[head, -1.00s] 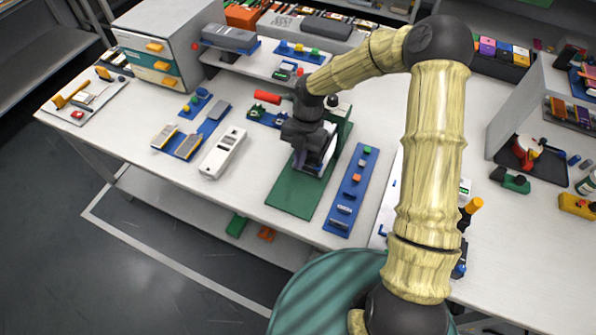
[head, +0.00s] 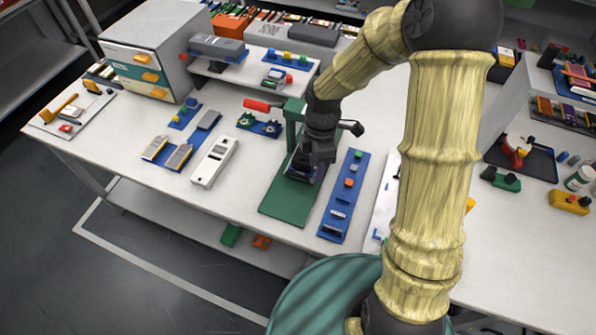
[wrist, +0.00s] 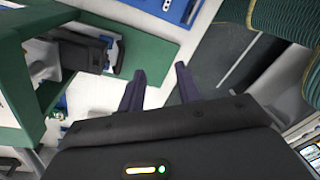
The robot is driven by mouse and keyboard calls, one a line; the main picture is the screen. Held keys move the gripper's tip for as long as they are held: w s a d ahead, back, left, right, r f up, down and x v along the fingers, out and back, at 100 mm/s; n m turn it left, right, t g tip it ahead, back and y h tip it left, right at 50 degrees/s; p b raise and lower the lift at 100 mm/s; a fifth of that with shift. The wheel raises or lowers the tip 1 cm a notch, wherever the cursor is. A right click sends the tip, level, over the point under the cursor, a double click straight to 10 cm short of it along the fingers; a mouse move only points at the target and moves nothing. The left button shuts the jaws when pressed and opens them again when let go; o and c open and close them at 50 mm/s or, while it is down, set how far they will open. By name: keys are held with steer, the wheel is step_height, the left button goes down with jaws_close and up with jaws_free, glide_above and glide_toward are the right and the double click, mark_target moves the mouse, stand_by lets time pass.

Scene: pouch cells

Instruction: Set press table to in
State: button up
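In the head view the table is largely hidden under my wrist. My gripper (wrist: 160,76) is open, with two dark fingers apart and nothing between them. The fingers are beside the table's black end, to its right in the wrist view. In the head view my gripper (head: 308,163) is over the press base.
A blue strip with small parts (head: 343,197) lies right of the press. A white device (head: 214,162) and a blue tray with grey pouches (head: 168,152) lie left. A raised shelf (head: 262,72) stands behind. The bench's front edge is close.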

steer(key=s+d+r+m+t, duration=0.4)
steer(key=s+d+r+m, duration=0.4)
steer(key=m, duration=1.2)
steer(key=shift+s+d+r+m, duration=0.3)
steer(key=shift+s+d+r, duration=0.15)
steer(key=shift+d, duration=0.35)
steer(key=shift+w+d+f, duration=0.1)
